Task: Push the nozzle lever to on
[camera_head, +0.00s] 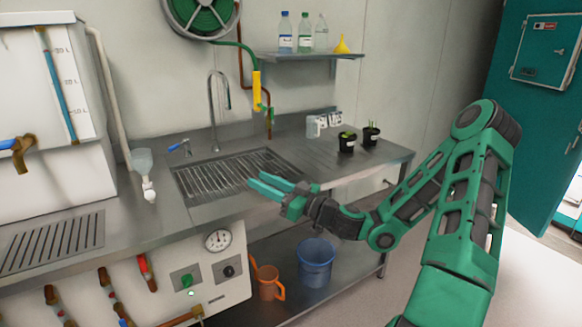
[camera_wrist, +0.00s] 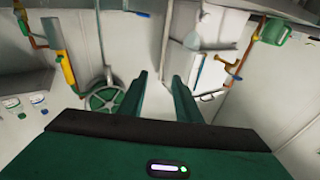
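A yellow nozzle (camera_head: 257,90) hangs from the green hose (camera_head: 243,50) in front of the back wall, above the sink's right rear. It also shows at the left of the wrist view (camera_wrist: 68,70). I cannot clearly make out its lever at this size. My gripper (camera_head: 256,181) is over the right part of the sink's slatted grate, below the nozzle and apart from it. In the wrist view its two fingers (camera_wrist: 160,77) stand apart with nothing between them, so it is open and empty.
The hose reel (camera_head: 201,14) is on the wall. A shelf (camera_head: 310,57) with bottles and a yellow funnel is right of the nozzle. A curved faucet (camera_head: 213,105) stands left of it. Small dark pots (camera_head: 347,143) stand on the counter's right. A blue bucket (camera_head: 315,263) is below.

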